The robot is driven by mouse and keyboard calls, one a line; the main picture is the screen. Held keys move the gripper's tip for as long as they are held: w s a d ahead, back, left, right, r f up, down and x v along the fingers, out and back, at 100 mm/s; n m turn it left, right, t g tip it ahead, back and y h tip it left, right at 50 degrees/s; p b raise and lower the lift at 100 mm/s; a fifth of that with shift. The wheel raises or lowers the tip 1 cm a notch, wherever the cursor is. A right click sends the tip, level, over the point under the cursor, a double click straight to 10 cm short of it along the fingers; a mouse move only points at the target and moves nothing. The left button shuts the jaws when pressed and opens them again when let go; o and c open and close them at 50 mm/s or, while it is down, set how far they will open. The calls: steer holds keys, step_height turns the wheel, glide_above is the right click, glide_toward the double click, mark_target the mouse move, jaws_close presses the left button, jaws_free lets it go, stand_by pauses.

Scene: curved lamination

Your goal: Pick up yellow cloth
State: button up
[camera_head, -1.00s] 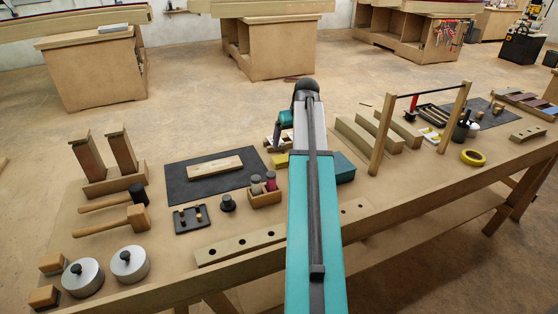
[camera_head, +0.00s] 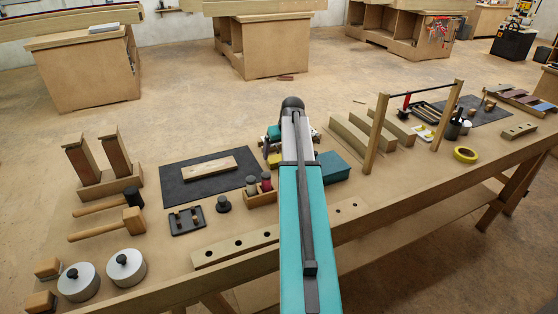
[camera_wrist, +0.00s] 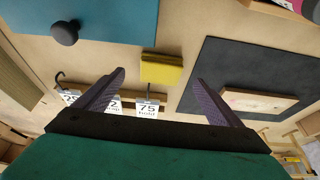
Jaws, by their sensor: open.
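The yellow cloth (camera_wrist: 162,69) is a small folded pad lying flat on the bench top in the wrist view. My gripper (camera_wrist: 161,92) is open and empty, its two dark fingers spread apart. The cloth shows beyond the fingertips, between their lines, and no finger appears to touch it.
A teal box (camera_head: 333,167) with a dark knob (camera_wrist: 65,33) lies on one side of the cloth. A dark mat (camera_head: 184,181) with a wooden block (camera_head: 208,168) lies on the other. Numbered tags (camera_wrist: 147,108) show near the fingers. A small bottle holder (camera_head: 262,197) stands close by.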

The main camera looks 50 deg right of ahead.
mark_target(278, 159)
steer(key=shift+w+f, duration=0.2)
steer(key=shift+f, duration=0.3)
steer(key=shift+d, duration=0.1)
steer(key=shift+p+x, duration=0.8)
steer(key=shift+x, duration=1.8)
steer(key=c, duration=1.1)
steer(key=shift+w+r, duration=0.1)
steer(key=shift+r+p, duration=2.55)
steer(key=shift+r, duration=2.4)
